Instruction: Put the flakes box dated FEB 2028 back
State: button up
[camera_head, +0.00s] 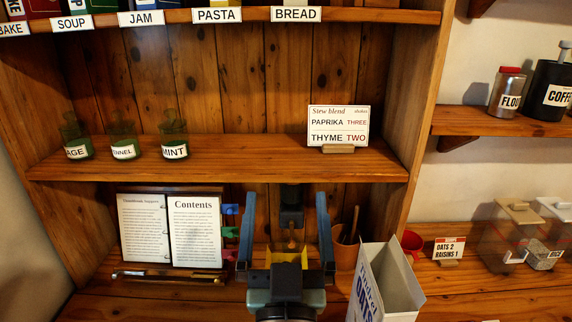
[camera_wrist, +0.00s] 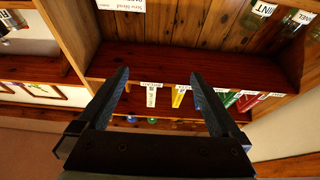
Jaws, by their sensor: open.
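My gripper (camera_head: 286,198) is open in the lower middle of the head view, its two blue fingers in front of the lower part of the shelving. In the wrist view the open fingers (camera_wrist: 160,73) have nothing gripped between them. No box with a readable flakes name or FEB 2028 date shows in either view. A tall pale box (camera_head: 385,285) with blue lettering, seemingly ending in OATS, stands right of my gripper. Its top looks open and its lower part is cut off.
The middle shelf (camera_head: 230,155) holds labelled green jars (camera_head: 174,140) and a Stew blend card (camera_head: 338,125), with free room between. Below are an open book (camera_head: 195,230), a brown pot (camera_head: 346,250) and a red mug (camera_head: 412,243). Clear containers (camera_head: 508,240) stand at right.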

jog(key=s+r+t, duration=0.2)
jog(key=s+r, duration=0.3)
jog(key=r, duration=0.8)
jog(key=s+r+t, duration=0.3)
jog(key=s+r, duration=0.3)
jog(key=r, duration=0.7)
jog(key=shift+s+r, duration=0.2)
jog(key=shift+r, duration=0.2)
